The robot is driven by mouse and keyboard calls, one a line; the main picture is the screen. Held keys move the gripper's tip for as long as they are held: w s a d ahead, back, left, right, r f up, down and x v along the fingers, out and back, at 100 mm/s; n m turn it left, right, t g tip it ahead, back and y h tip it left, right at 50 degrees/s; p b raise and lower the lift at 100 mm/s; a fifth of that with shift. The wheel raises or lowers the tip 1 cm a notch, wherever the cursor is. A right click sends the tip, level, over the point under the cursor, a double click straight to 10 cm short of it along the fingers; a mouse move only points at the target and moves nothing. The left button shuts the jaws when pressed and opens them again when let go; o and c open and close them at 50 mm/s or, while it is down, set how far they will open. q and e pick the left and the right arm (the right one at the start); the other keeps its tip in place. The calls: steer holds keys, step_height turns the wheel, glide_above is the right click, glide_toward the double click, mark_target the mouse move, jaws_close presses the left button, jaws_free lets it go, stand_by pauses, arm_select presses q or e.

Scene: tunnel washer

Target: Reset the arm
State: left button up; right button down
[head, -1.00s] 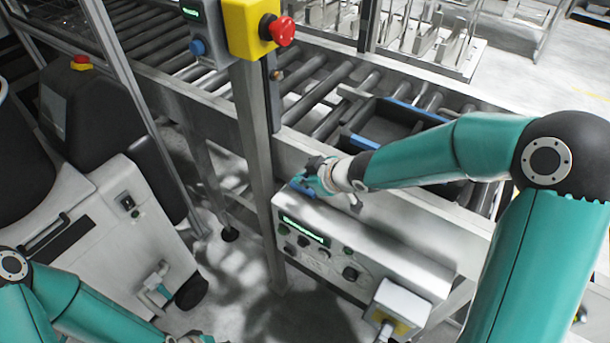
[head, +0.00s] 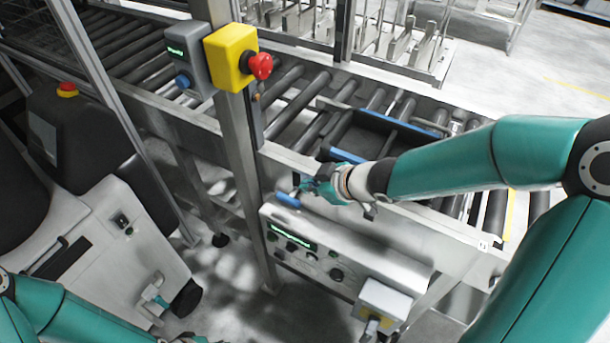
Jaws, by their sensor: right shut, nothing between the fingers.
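My right gripper (head: 307,190) is at the end of the teal arm from the right. It is shut and empty, just above the top left of the grey control panel (head: 345,265). A blue part (head: 288,200) shows right beside its fingertips; I cannot tell whether they touch. The panel has a green-lit display, several dark knobs and buttons. My left arm comes in at the lower left; its gripper is cut off or hidden at the bottom edge.
A roller conveyor (head: 310,115) runs behind, with a blue-edged dark tray (head: 375,130) on it. A steel post (head: 245,170) carries a yellow box with a red emergency button (head: 260,66) and a grey box (head: 187,58) with a blue button. A white cabinet (head: 90,250) stands left.

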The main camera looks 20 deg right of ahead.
steer(key=s+a+f+m+g, duration=0.3)
steer(key=s+f, duration=0.6)
steer(key=f, duration=0.4)
steer(key=s+a+f+m+g, duration=0.3)
steer(key=s+f+m, duration=0.4)
steer(key=f, duration=0.7)
steer(key=s+g, duration=0.1)
steer(key=s, duration=0.1)
steer(key=shift+s+a+m+g, duration=0.25)
steer(key=shift+s+m+g, duration=0.15)
steer(key=shift+s+f, duration=0.1)
